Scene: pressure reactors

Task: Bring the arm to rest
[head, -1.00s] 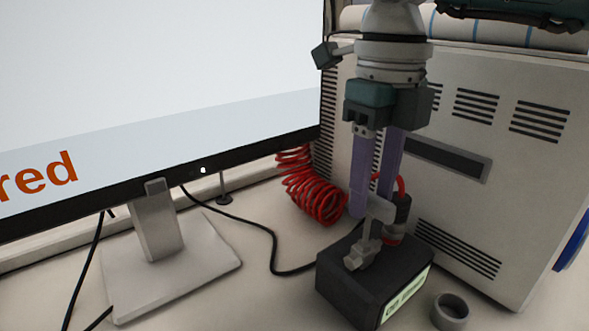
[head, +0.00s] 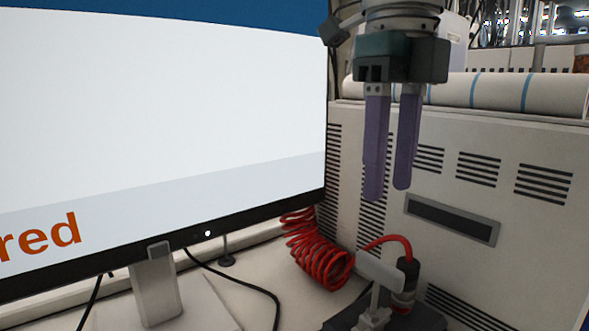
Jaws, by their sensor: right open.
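My right gripper (head: 388,194) hangs in the upper right of the head view with its two purple fingers pointing down. The fingers are apart with nothing between them. Below it, clear of the fingertips, is a light grey valve handle (head: 380,269) on a dark box (head: 425,318) at the bottom edge, partly cut off. A black fitting (head: 407,275) with a red hose stands beside the handle. My left gripper is not in view.
A large monitor (head: 160,120) on a stand (head: 155,290) fills the left side. A coiled red hose (head: 320,255) lies between it and a vented white cabinet (head: 540,230). A white roll with blue bands (head: 500,92) lies on top of the cabinet.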

